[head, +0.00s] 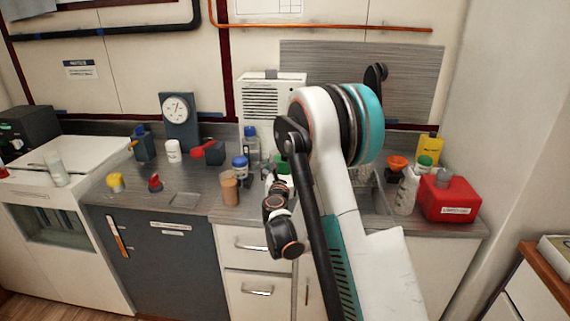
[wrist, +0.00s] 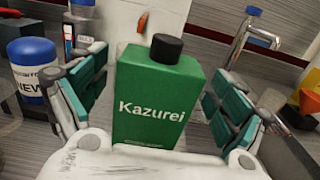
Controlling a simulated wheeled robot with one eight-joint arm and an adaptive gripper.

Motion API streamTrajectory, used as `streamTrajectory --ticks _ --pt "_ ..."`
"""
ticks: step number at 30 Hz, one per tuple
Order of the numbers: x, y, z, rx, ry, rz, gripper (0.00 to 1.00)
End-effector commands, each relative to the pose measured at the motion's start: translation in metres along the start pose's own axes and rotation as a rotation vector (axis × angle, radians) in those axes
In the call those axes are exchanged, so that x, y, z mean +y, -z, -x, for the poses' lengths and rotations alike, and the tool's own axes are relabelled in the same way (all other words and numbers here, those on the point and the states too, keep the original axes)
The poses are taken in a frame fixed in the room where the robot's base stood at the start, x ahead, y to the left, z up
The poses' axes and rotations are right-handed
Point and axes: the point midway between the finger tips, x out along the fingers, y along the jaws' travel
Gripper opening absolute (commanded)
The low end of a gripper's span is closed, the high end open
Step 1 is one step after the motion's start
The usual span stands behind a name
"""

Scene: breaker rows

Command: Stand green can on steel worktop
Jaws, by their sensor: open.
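The green can (wrist: 158,95) has a black cap and the word "Kazurei" on its face. It fills the middle of the wrist view between the two open fingers of my gripper (wrist: 159,103); gaps show on both sides. Its lower part is hidden by my gripper's body. In the head view a bit of green (head: 282,167), probably the can, shows behind my wrist. The rest is hidden there, so I cannot tell what it rests on. The steel worktop (head: 208,180) runs along the wall.
A blue-lidded jar (wrist: 33,70) is close to my left finger, and a tap (wrist: 243,42) stands behind the right one. A brown bottle (head: 230,188) stands left of my wrist. A red box (head: 452,200) and white bottle (head: 406,192) are at right. Bare worktop shows left of the brown bottle.

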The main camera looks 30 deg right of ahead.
Motion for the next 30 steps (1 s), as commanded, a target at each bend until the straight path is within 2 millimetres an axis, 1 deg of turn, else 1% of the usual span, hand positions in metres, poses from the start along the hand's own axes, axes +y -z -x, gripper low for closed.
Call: streamTrajectory --ticks 1,3,6,10,15,20,23,26,30 --pt "0.001 -0.003 0.012 0.0 -0.002 0.0 0.91" --pt "0.001 -0.003 0.027 0.0 -0.002 0.0 0.91" --pt "0.001 -0.002 0.048 0.0 -0.002 0.0 0.91" --pt "0.001 -0.002 0.071 0.0 -0.001 0.0 0.91" --pt "0.001 -0.001 0.09 0.0 -0.001 0.0 0.91" --pt "-0.001 -0.006 0.097 0.012 0.005 -0.043 0.91" --pt "-0.005 -0.019 0.102 0.043 0.022 -0.158 0.91" --pt "-0.011 -0.037 0.11 0.093 0.05 -0.34 0.91" --pt "-0.02 -0.06 0.131 0.174 0.11 -0.628 0.91"
